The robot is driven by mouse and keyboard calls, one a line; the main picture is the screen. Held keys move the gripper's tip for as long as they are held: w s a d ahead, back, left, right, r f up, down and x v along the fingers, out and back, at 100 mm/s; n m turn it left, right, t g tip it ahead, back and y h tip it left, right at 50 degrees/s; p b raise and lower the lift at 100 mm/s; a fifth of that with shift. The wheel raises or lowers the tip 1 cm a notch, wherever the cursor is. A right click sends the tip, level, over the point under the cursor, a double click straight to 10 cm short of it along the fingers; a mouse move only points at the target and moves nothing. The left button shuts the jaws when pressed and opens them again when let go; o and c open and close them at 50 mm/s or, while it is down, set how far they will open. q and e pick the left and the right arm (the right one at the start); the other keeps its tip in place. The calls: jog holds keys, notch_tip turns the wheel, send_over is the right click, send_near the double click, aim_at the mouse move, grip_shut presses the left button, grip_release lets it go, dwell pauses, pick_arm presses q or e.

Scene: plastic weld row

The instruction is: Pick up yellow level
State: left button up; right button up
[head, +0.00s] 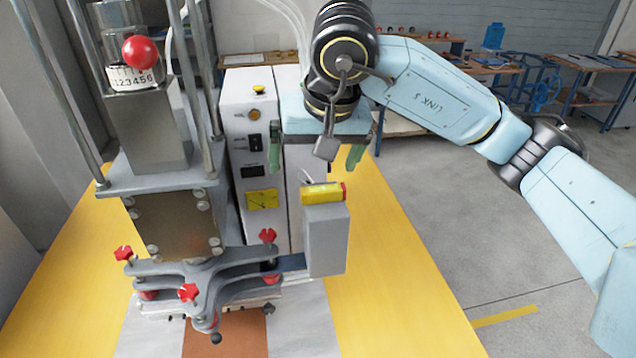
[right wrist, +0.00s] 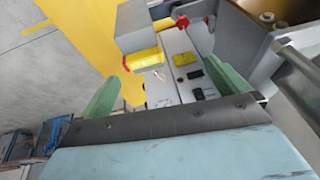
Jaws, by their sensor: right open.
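The yellow level (head: 321,194) is a small yellow bar with a red end. It lies on top of a grey box (head: 328,240) at the front right of the machine. It also shows in the right wrist view (right wrist: 145,59), between the fingers in the picture but beyond their tips. My right gripper (head: 316,156) is open, with its green fingers spread apart. It is above and behind the level in the head view, apart from it, with nothing between the fingers. My left gripper is in neither view.
The metal press (head: 172,215) with red knobs stands at left. The yellow table top (head: 385,270) is clear to the right of the box.

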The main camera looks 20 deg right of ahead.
jog(key=d+r+h, duration=0.1)
jog(key=d, duration=0.1)
jog(key=p, duration=0.1)
send_over(324, 189)
jog(key=s+a, duration=0.1)
jog(key=s, duration=0.1)
notch_tip(324, 189, down, 7)
jog(key=shift+r, duration=0.1)
jog(key=x, duration=0.1)
jog(key=p+x, duration=0.1)
jog(key=x, duration=0.2)
jog(key=shift+d+f+p, duration=0.3)
jog(key=shift+f+p, duration=0.05)
jog(key=shift+p, duration=0.05)
jog(key=shift+w+f, duration=0.15)
jog(key=shift+f, duration=0.15)
jog(key=shift+c, duration=0.4)
jog(key=c, duration=1)
